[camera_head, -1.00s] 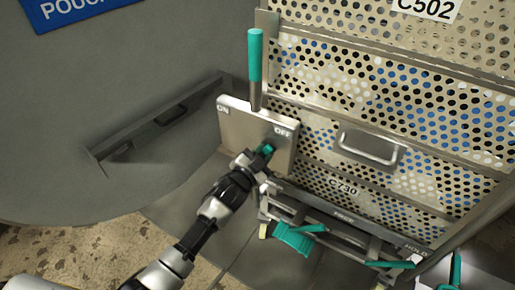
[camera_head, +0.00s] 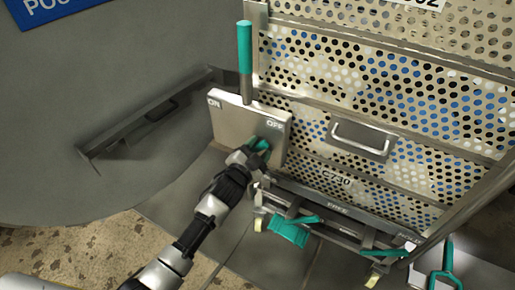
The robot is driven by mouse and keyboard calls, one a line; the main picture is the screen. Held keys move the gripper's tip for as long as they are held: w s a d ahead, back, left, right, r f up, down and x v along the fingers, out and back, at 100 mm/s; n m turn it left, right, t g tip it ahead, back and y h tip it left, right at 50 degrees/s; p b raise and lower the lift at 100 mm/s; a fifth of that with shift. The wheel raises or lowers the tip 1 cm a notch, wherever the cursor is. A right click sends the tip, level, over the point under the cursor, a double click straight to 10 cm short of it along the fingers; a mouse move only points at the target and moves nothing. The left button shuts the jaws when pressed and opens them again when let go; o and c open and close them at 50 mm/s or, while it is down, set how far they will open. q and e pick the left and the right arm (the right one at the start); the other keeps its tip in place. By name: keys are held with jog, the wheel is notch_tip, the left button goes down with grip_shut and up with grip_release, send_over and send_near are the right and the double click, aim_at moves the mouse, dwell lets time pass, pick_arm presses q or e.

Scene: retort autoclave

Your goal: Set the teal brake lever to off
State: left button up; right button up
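The teal brake lever (camera_head: 245,55) stands nearly upright behind the top edge of a pale metal plate (camera_head: 228,125). The plate reads ON at its left corner and OFF at its right corner. The lever stands between the two labels. My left gripper (camera_head: 259,146) is in front of the plate's right part, just below the OFF label and well below the lever's handle. Its teal tips are small and partly hidden by its own body, so I cannot tell if they are open. I cannot tell whether they touch the plate.
A perforated metal basket stack with a handle (camera_head: 360,137) stands to the right of the plate. A teal pedal (camera_head: 290,230) sticks out below it, beside a strip marked FREE. A large grey curved wall (camera_head: 90,120) fills the left. Tiled floor (camera_head: 85,255) lies below.

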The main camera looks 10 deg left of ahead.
pick_arm(q)
jog(key=v, duration=1)
jog(key=shift+s+p, duration=0.35)
jog(key=shift+s, duration=0.05)
jog(key=shift+a, duration=0.2)
jog(key=s+a+f+n+g+y+p, duration=0.1)
jog(key=s+a+f+n+g+p, duration=0.2)
jog(key=f, duration=0.5)
jog(key=s+a+f+n+g+y, duration=0.1)
jog(key=s+f+g+y, duration=0.1)
jog(key=s+f, duration=0.45)
jog(key=s+a+f+n+g+y+p, duration=0.1)
jog(key=s+a+f+g+p, duration=0.15)
jog(key=f, duration=0.75)
jog(key=s+a+f+n+g+p, duration=0.1)
jog(key=s+f, duration=0.3)
jog(key=s, duration=0.6)
jog(key=s+a+f+n+g+y+p, duration=0.1)
jog(key=s+f+g, duration=0.3)
jog(key=s, duration=0.6)
jog(key=s+a+f+n+g+y+p, duration=0.1)
jog(key=s+a+f+n+g, duration=0.1)
jog(key=s, duration=0.8)
notch_tip(320, 180, down, 2)
jog(key=shift+a+n+g, duration=0.4)
jog(key=shift+a+g, duration=0.05)
jog(key=shift+g, duration=0.3)
